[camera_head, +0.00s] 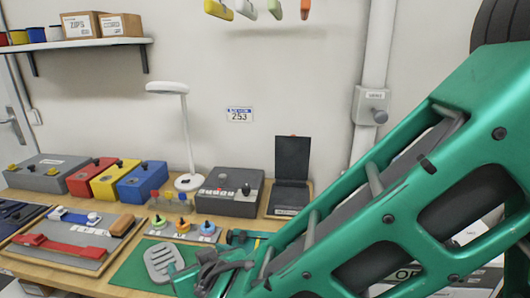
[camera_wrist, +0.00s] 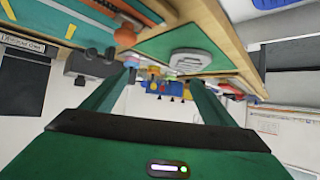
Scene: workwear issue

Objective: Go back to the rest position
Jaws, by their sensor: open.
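My green arm crosses the right half of the head view, from the upper right down to the bottom centre. Its links hide the right part of the workbench (camera_head: 50,264). In the wrist view, which looks upside down, my gripper (camera_wrist: 165,82) has its two green fingers well apart. Nothing is held between them. Behind the gap, small coloured things on the bench show blurred. In the head view the fingers cannot be told clearly from the other green parts.
A grey slotted piece (camera_head: 160,262) lies on a green mat (camera_head: 130,270). Behind stand red (camera_head: 88,178), yellow (camera_head: 114,182) and blue boxes (camera_head: 142,183), a white lamp (camera_head: 188,130), a grey control box (camera_head: 228,193) and a dark upright panel (camera_head: 292,160). A shelf (camera_head: 75,43) hangs above.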

